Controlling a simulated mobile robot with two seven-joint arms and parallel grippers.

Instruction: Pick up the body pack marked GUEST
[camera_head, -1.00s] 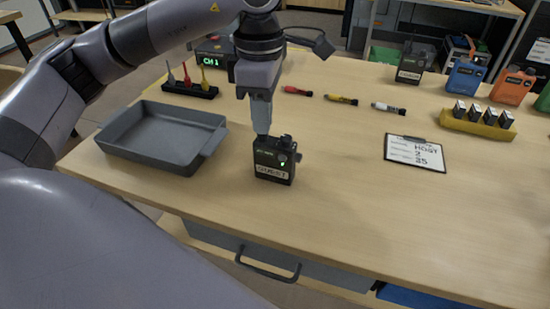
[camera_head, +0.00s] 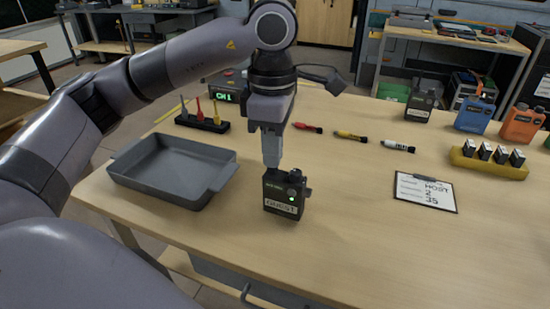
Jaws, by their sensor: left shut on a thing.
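The body pack marked GUEST (camera_head: 281,197) is a small black box with a white label and a green light on its front. It is upright near the front middle of the wooden table (camera_head: 350,240). My left gripper (camera_head: 272,163) comes down from above and is shut on the pack's top left part. The far finger is hidden. I cannot tell whether the pack's underside touches the table or is just clear of it. My right gripper is not in view.
A grey tray (camera_head: 150,188) stands left of the pack. Behind are a screwdriver rack (camera_head: 203,124), a CH1 receiver (camera_head: 228,90) and loose markers (camera_head: 350,136). A clipboard (camera_head: 425,192), yellow battery holder (camera_head: 488,165) and other packs (camera_head: 474,113) are right. The table's front right is clear.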

